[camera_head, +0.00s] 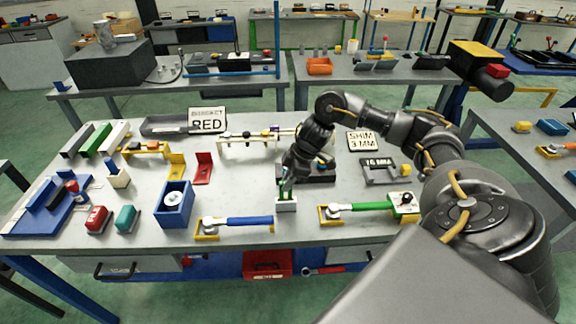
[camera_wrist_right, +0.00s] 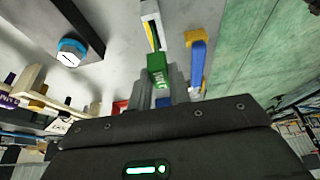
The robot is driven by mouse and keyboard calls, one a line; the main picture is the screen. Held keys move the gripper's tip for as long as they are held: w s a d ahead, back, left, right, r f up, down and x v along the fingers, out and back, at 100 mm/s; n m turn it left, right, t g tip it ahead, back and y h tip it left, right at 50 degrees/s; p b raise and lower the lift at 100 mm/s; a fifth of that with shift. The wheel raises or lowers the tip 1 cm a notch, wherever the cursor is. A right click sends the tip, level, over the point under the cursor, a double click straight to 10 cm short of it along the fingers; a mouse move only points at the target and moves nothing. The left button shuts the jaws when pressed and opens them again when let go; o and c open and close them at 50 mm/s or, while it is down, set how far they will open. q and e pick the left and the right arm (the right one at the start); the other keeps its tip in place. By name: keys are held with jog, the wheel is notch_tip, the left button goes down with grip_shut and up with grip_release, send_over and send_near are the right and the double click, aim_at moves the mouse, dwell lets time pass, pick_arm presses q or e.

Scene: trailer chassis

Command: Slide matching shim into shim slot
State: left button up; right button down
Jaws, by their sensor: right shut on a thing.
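My right gripper (camera_head: 286,186) is shut and points down near the front middle of the table. In the right wrist view its fingers (camera_wrist_right: 158,92) close on a small green shim (camera_wrist_right: 158,70) with pale marking. In the head view a small pale block (camera_head: 286,206) stands directly under the fingertips. The fingers hide most of the shim there, so I cannot tell whether it is inside a slot. A sign reading SHIM 3 MM (camera_head: 363,142) stands behind and to the right. My left gripper is not in view.
A blue-handled clamp (camera_head: 240,221) lies left of the pale block and a green-handled clamp (camera_head: 365,208) lies right. A dark base (camera_head: 318,174) is just behind the gripper. A blue box (camera_head: 174,212) stands further left. Bare tabletop shows around (camera_head: 245,180).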

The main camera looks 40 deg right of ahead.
aim_at(288, 199)
jog(key=shift+p, duration=0.75)
dwell(0.6)
jog(key=shift+f+b, duration=1.25)
jog(key=shift+f, duration=1.2)
dwell(0.5)
jog(key=c, duration=0.7)
grip_release()
jog(key=shift+o, duration=0.2)
jog(key=shift+r+p, duration=3.55)
jog(key=shift+p, duration=0.35)
